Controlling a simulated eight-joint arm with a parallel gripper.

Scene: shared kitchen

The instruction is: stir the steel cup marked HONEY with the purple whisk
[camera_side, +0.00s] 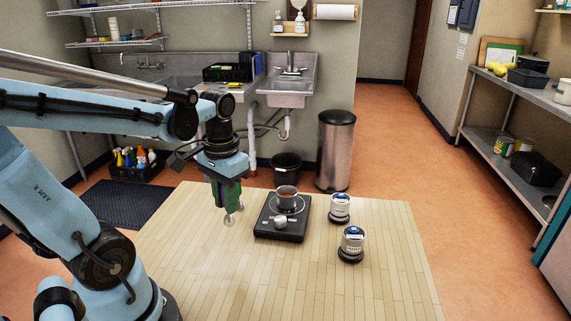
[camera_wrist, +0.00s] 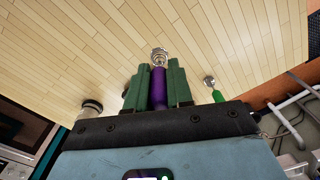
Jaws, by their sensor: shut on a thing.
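My gripper (camera_side: 228,203) is left of the black hot plate, above the wooden table. In the wrist view its green fingers (camera_wrist: 156,72) are shut on the purple whisk (camera_wrist: 158,88), whose metal head (camera_wrist: 159,55) points away from the gripper. In the side view the whisk head (camera_side: 229,221) hangs below the fingers, apart from the cups. Two steel cups with blue and white labels, a rear one (camera_side: 340,206) and a front one (camera_side: 352,239), stand upright on dark round bases. I cannot read which is marked HONEY.
The black hot plate (camera_side: 264,232) bears a pot with brown contents (camera_side: 287,197). The front of the wooden table (camera_side: 290,290) is clear. A bin (camera_side: 336,150) stands behind.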

